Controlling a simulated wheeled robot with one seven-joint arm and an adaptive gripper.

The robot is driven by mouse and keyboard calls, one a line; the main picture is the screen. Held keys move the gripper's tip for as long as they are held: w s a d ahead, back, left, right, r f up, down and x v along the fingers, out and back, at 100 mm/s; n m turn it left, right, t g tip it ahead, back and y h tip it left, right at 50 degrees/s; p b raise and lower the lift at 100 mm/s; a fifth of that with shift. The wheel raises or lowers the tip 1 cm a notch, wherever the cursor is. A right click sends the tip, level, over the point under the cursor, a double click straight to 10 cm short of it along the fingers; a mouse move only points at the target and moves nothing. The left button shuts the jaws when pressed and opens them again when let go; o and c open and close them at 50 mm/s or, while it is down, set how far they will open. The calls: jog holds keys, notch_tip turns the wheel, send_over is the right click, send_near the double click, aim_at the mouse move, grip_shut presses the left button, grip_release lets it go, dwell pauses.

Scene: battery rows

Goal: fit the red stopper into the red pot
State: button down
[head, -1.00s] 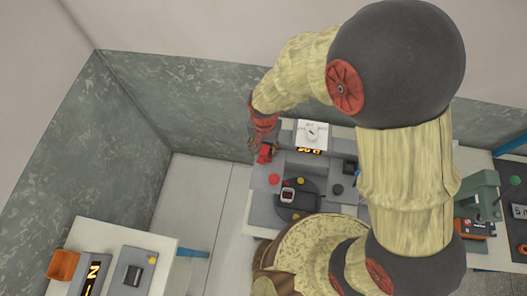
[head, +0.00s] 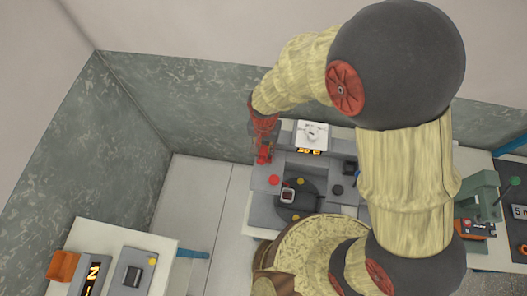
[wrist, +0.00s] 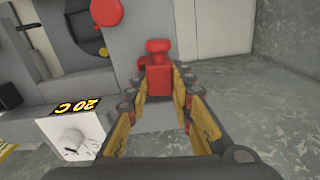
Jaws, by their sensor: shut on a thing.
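My gripper (wrist: 160,88) is shut on a red piece with a narrow neck and wider top, which I take for the red stopper (wrist: 158,80). It stands between the yellow-padded fingers. In the head view my gripper (head: 262,150) is at the far left corner of the grey workstation, with the red stopper (head: 263,160) small at its tip. Another red part (wrist: 142,63) shows just behind and left of the stopper; it may be the red pot, but I cannot tell. Whether the stopper touches it is hidden.
A round red disc (head: 274,180) lies on the grey workstation (head: 262,213), near the gripper. A white dial box (head: 311,134) with a lit display stands to the right. A dark round plate (head: 298,205) is in the middle. A grey wall (head: 205,100) is close behind.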

jog(key=shift+r, duration=0.1)
jog(key=shift+w+r, duration=0.1)
jog(key=shift+r, duration=0.5)
jog(key=s+d+r+b, duration=0.1)
jog(key=s+d+r, duration=0.2)
jog(key=s+r, duration=0.8)
jog(key=s, duration=0.2)
jog(key=shift+s+d+r, duration=0.25)
jog(key=shift+s+r, duration=0.05)
jog(key=shift+s, duration=0.1)
jog(key=shift+w, duration=0.1)
